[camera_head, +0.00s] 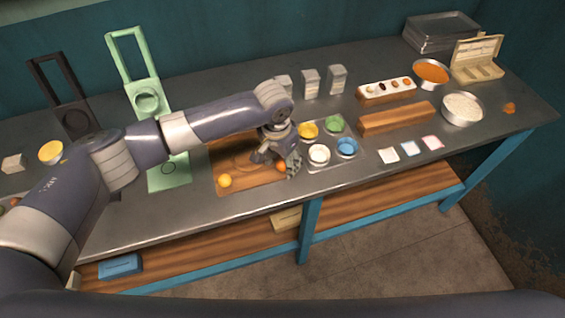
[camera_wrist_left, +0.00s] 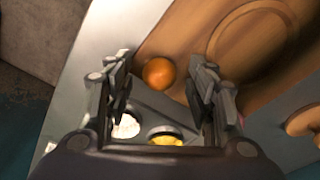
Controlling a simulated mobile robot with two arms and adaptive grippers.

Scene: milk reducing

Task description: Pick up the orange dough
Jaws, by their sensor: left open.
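The orange dough (camera_wrist_left: 159,73) is a small round ball on the wooden board (camera_wrist_left: 190,30), near the board's edge. In the left wrist view it lies between and just beyond the fingertips of my open left gripper (camera_wrist_left: 162,75). In the head view the dough (camera_head: 281,167) shows beside the left gripper (camera_head: 278,160), partly covered by it. The fingers point down over the right part of the wooden board (camera_head: 235,188). A yellow dough ball (camera_head: 225,181) lies at the board's front left. My right gripper is not in view.
A metal tray (camera_head: 331,160) with yellow, green, white and blue bowls stands right of the board. Green (camera_head: 146,100) and black (camera_head: 70,115) presses stand to the left. Several grey cartons (camera_head: 311,83) stand behind. The table's front edge is close to the board.

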